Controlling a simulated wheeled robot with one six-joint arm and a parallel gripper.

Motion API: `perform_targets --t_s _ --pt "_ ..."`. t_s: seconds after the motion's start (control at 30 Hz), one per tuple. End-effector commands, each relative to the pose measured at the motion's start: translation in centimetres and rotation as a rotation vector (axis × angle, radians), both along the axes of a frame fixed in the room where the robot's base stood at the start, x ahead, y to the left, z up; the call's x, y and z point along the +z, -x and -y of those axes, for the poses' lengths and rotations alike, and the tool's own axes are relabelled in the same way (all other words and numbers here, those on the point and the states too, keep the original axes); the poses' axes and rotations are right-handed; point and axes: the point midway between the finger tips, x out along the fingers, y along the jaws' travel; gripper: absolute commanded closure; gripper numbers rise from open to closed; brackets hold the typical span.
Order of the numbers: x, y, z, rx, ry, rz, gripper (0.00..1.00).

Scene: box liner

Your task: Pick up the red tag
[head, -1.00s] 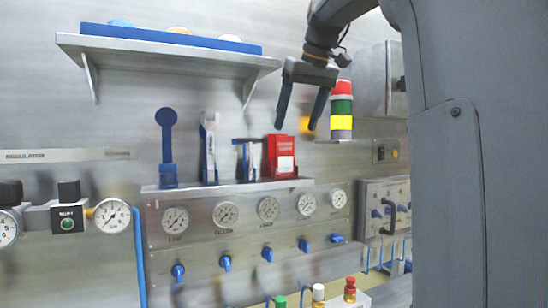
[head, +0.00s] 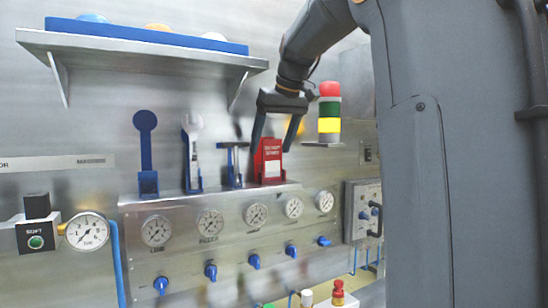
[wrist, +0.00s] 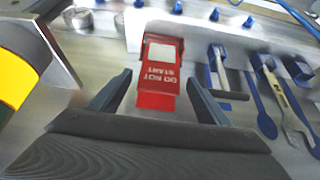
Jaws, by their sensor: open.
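The red tag (head: 268,158) stands upright in a red holder on the ledge of the gauge panel, at the right end of a row of tools. It has a white label. In the wrist view the red tag (wrist: 157,88) lies ahead, between the two fingers, with "DO NOT START" printed on it. My gripper (head: 276,148) is open and empty. In the head view its fingers hang on either side of the tag's upper part. In the wrist view the fingers are apart from the tag, with a gap on both sides.
A T-handled tool (head: 234,165), a wrench (head: 193,150) and a blue paddle-shaped tool (head: 146,150) stand left of the tag. A signal tower (head: 329,115) stands close on the right. A shelf (head: 140,52) overhangs the upper left. Gauges and blue valves lie below.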

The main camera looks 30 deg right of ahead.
Motion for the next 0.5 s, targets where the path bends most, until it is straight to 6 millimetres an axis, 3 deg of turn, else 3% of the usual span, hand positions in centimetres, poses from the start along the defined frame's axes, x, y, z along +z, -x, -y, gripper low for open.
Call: perform_targets --t_s 0.3,0.5 --pt "-0.55 -0.27 0.15 -0.003 0.001 0.001 0.3" --pt "-0.53 -0.24 0.2 -0.004 0.0 0.001 0.63"
